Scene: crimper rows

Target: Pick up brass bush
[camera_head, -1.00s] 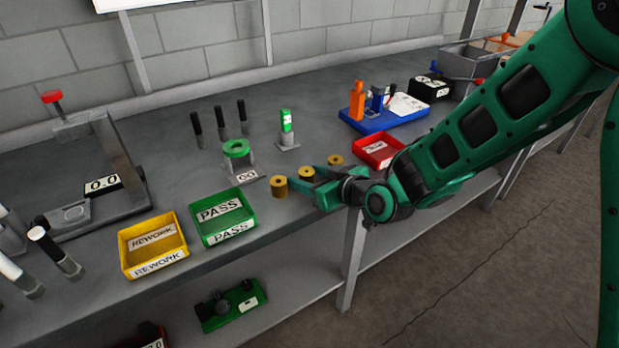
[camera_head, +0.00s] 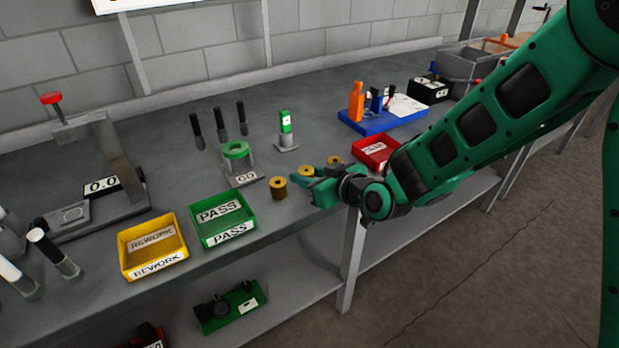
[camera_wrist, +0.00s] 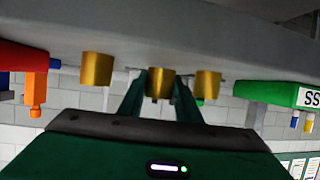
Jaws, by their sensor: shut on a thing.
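Three brass bushes stand in a row near the front edge of the bench. In the head view the left bush (camera_head: 278,188) and the right bush (camera_head: 335,161) stand apart from my gripper. The middle bush (camera_head: 306,171) is at my gripper (camera_head: 311,180), partly hidden by a finger. In the wrist view, which shows the scene upside down, the middle bush (camera_wrist: 161,84) is between the two fingers of my gripper (camera_wrist: 161,82). My gripper is shut on it. The other bushes (camera_wrist: 97,70) (camera_wrist: 207,84) are outside the fingers, one on each side.
A green PASS tray (camera_head: 222,236) and a yellow REWORK tray (camera_head: 152,263) are at the left. A red tray (camera_head: 371,166) is right of the row. A green ring gauge (camera_head: 236,150) stands behind the left bush.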

